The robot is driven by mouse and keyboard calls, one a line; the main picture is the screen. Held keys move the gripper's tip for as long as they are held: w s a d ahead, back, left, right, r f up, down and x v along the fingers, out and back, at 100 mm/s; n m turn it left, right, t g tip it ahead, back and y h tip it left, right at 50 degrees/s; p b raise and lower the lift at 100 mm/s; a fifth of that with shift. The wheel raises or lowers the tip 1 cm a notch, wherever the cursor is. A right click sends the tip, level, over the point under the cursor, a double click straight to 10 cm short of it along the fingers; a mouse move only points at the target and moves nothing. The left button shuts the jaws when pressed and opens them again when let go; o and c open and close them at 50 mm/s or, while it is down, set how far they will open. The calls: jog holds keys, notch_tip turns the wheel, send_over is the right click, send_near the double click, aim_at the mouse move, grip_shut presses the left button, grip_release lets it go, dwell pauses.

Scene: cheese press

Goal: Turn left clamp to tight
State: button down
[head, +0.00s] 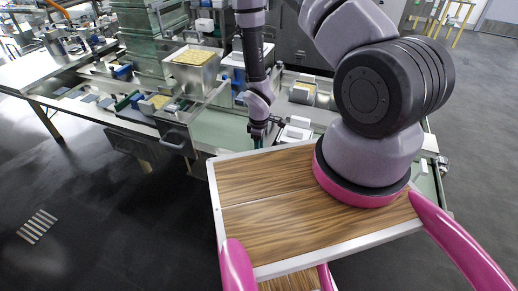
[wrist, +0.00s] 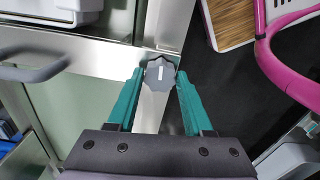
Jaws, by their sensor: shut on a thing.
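A grey lobed clamp knob (wrist: 159,74) with a short white mark sits at the edge of a metal rail in the wrist view. My gripper (wrist: 161,75) has its two teal fingers on either side of the knob, shut on it. The white mark runs roughly up and down in that view. In the head view my gripper (head: 258,142) reaches down at the front edge of the press bench, and the knob is hidden or too small to make out there.
A metal box of yellow material (head: 195,58) stands on the bench to the left of my arm. A grey curved handle (head: 178,146) juts from the bench front, and it also shows in the wrist view (wrist: 36,72). A white block (head: 296,130) is just right of my gripper.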

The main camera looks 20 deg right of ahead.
jog(key=shift+c, duration=1.8)
grip_release()
notch_tip(320, 180, up, 11)
jog(key=shift+f, duration=0.1)
